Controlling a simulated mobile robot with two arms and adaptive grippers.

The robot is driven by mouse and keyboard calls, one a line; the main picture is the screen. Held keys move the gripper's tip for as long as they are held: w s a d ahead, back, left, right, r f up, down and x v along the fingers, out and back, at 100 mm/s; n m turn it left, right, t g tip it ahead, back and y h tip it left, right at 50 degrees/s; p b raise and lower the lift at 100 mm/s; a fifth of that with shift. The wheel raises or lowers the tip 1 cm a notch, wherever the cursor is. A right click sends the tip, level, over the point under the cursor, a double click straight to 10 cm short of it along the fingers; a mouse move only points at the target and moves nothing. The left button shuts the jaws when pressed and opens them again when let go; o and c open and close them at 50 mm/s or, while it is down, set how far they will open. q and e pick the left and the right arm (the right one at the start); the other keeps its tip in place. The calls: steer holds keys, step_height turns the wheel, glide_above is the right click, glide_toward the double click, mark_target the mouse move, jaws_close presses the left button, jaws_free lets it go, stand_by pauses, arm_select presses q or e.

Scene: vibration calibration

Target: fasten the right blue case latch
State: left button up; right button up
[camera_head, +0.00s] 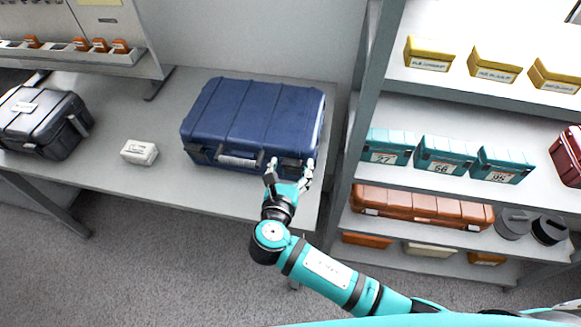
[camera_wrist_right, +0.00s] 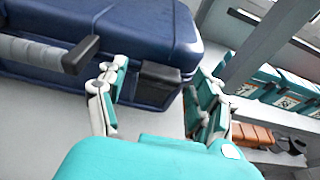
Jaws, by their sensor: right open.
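The blue case (camera_head: 255,118) lies closed on the grey table, with its handle side facing me. Its grey handle (camera_head: 238,161) is at the middle of the front face. The right latch is a dark block (camera_wrist_right: 158,84) on the front of the case in the right wrist view; I cannot tell whether it is fastened. My right gripper (camera_head: 291,166) is open and empty at the front right of the case, its fingers on either side of the latch in the picture. It also shows in the right wrist view (camera_wrist_right: 155,95). My left gripper is not in view.
The table (camera_head: 180,175) also holds a small white box (camera_head: 139,152) and a dark grey case (camera_head: 42,122) at left. A shelf unit with teal boxes (camera_head: 445,155) and an orange case (camera_head: 422,208) stands close at right. The table is clear in front of the blue case.

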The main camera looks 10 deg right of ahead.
steer(key=v, duration=1.2)
